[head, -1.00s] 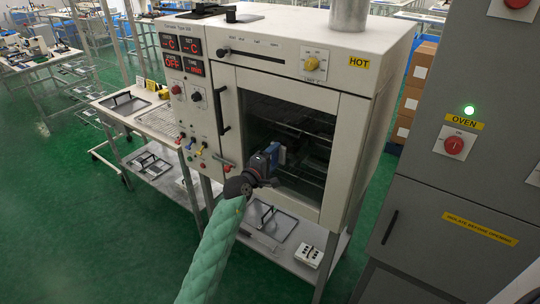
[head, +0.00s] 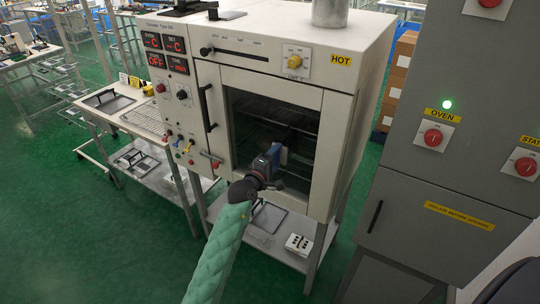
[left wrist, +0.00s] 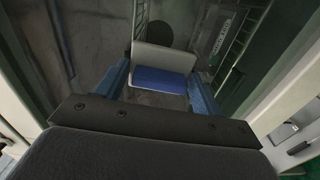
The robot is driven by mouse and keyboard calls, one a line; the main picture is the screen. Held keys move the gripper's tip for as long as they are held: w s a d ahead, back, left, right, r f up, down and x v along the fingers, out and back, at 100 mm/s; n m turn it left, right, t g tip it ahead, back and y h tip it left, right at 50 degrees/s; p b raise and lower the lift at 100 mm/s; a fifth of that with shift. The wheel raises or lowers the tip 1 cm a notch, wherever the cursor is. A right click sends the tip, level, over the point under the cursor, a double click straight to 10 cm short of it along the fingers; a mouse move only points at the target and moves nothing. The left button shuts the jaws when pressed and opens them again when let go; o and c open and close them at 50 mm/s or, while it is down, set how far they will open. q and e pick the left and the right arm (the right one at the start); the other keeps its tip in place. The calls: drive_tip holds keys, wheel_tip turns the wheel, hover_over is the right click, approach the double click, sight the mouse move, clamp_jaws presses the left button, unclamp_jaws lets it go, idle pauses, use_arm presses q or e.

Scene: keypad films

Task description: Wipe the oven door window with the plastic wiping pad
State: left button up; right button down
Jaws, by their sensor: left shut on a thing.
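The oven door window (head: 262,126) is a dark pane in the cream door frame, with racks showing behind it. My left gripper (head: 277,160) is in front of the window's lower middle. It is shut on the wiping pad (left wrist: 162,68), a pale grey block with a blue part, which sits between the blue fingers in the left wrist view. The pad lies at or close to the glass; I cannot tell whether it touches. In the head view the pad is mostly hidden by the gripper. My right gripper is not in view.
The oven door handle (head: 207,107) stands out left of the window. Valves and knobs (head: 187,147) project at lower left. A grey cabinet (head: 410,190) with red switches stands close on the right. A shelf (head: 287,250) with a tray is below the oven.

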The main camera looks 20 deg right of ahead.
sight(270, 141)
use_arm(q)
drive_tip(key=shift+s+d+r, duration=0.1)
drive_tip(key=shift+s+d, duration=0.05)
drive_tip(key=shift+s, duration=0.05)
drive_tip(key=shift+r+p, duration=0.65)
drive_tip(key=shift+r, duration=0.1)
drive_tip(key=shift+w+a+b, duration=0.55)
drive_tip(key=shift+w+a, duration=0.1)
drive_tip(key=shift+w, duration=0.15)
drive_tip(key=shift+w+a+b, duration=0.55)
drive_tip(key=shift+w+a, duration=0.05)
drive_tip(key=shift+w, duration=0.2)
drive_tip(key=shift+w+a+f+b, duration=0.2)
drive_tip(key=shift+w+a+b, duration=0.9)
drive_tip(key=shift+w, duration=0.3)
drive_tip(key=shift+w+a+r, duration=0.15)
drive_tip(key=shift+r, duration=0.05)
drive_tip(key=shift+r+p, duration=0.4)
drive_tip(key=shift+r, duration=0.4)
drive_tip(key=shift+s+d+p, duration=0.8)
drive_tip(key=shift+s+d, duration=0.25)
drive_tip(key=shift+s, duration=0.2)
drive_tip(key=shift+s+d+p, duration=0.4)
drive_tip(key=shift+s+d, duration=0.35)
drive_tip(key=shift+s, duration=0.2)
drive_tip(key=shift+s+d+p, duration=0.4)
drive_tip(key=shift+s+d, duration=0.35)
drive_tip(key=shift+s, duration=0.2)
